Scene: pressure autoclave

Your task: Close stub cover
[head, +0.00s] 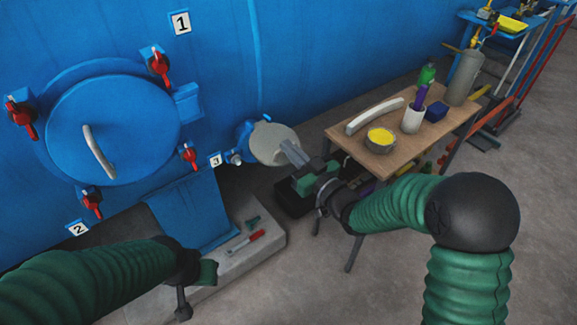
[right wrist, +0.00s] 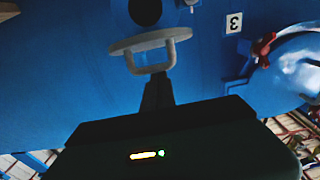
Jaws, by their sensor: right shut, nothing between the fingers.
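The stub cover is a grey disc (head: 272,145) beside the blue stub (head: 244,133) near label 3. In the right wrist view the cover (right wrist: 120,45) shows edge-on, with a grey handle (right wrist: 150,70) on its near side. The stub's dark round opening (right wrist: 145,10) shows beyond it, so the cover stands swung away from it. My right gripper (head: 290,150) is shut and empty, its fingertips close to the cover. In the right wrist view the fingers (right wrist: 158,85) lie just below the handle; contact is unclear. My left gripper (head: 205,273) is low at left, its fingers unclear.
A large round blue hatch (head: 113,130) with red-handled clamps is at left. A wooden table (head: 375,160) with a bottle, cups and a yellow-filled bowl stands right of my right gripper. A grey step (head: 265,215) holds a red-handled tool below.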

